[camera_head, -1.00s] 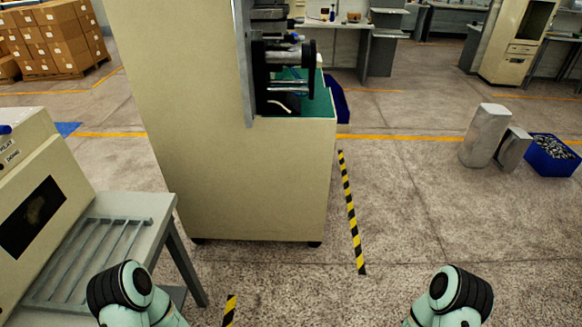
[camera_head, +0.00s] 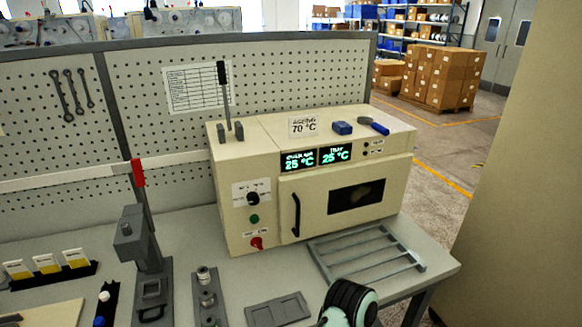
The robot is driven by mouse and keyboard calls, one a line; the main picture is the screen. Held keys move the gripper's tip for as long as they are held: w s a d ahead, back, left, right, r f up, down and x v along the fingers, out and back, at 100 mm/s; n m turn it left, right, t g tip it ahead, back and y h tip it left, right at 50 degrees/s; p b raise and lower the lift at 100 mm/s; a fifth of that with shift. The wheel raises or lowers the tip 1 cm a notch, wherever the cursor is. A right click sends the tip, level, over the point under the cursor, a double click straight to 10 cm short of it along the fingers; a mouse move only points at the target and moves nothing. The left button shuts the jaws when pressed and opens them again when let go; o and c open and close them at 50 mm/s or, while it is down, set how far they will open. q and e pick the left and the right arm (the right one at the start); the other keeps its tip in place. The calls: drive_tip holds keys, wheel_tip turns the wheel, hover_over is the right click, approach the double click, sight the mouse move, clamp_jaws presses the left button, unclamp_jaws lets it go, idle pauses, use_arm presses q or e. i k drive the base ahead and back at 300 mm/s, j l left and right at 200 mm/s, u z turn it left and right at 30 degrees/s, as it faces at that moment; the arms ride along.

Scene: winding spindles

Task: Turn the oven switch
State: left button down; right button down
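A beige oven (camera_head: 265,168) stands on the grey workbench (camera_head: 190,232). Its left front panel carries a black knob (camera_head: 253,199), a green button (camera_head: 254,219) below it and a red switch (camera_head: 257,243) at the bottom. The oven door (camera_head: 345,200) is closed, with a black handle (camera_head: 295,215) at its left. Two green displays (camera_head: 316,158) both read 25 °C. A rounded black and mint part of one of my arms shows at the bottom edge, in front of the bench. Neither gripper's fingers are in view.
A wire rack (camera_head: 366,252) lies on the bench before the oven. A press with a red-handled lever (camera_head: 143,245) and small fixtures stand to the left. A perforated board (camera_head: 290,80) rises behind. A large beige cabinet (camera_head: 530,190) is at the right, with open floor between.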

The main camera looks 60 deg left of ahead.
sight(256, 242)
drive_tip(key=u, duration=1.9)
